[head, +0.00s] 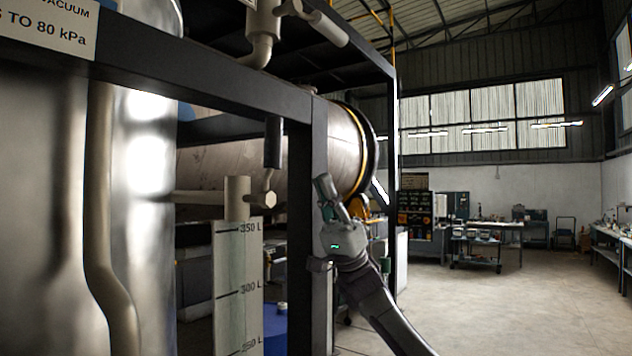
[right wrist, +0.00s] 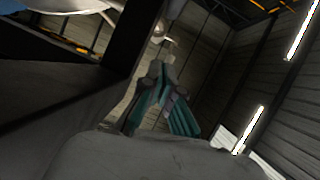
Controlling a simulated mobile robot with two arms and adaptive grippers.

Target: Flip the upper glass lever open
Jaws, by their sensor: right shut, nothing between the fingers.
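The upper glass lever (head: 273,143) is a dark grip that stands upright on a thin bent stem. The stem rises from the hex-ended upper valve fitting (head: 263,200) at the top of the sight glass. The sight glass's pale scale plate (head: 238,275) carries litre marks. My right gripper (head: 322,182) is shut and empty, to the right of the lever and apart from it, overlapping the black post in the head view. Its closed fingers also show in the right wrist view (right wrist: 167,75), where I cannot make out the lever. My left gripper is not in view.
A black frame post (head: 306,240) stands between the lever and my right gripper in the picture, under a black beam (head: 200,80). A shiny tank (head: 145,230) fills the left, and a large horizontal cylinder (head: 340,150) lies behind. Open floor (head: 490,310) is at the right.

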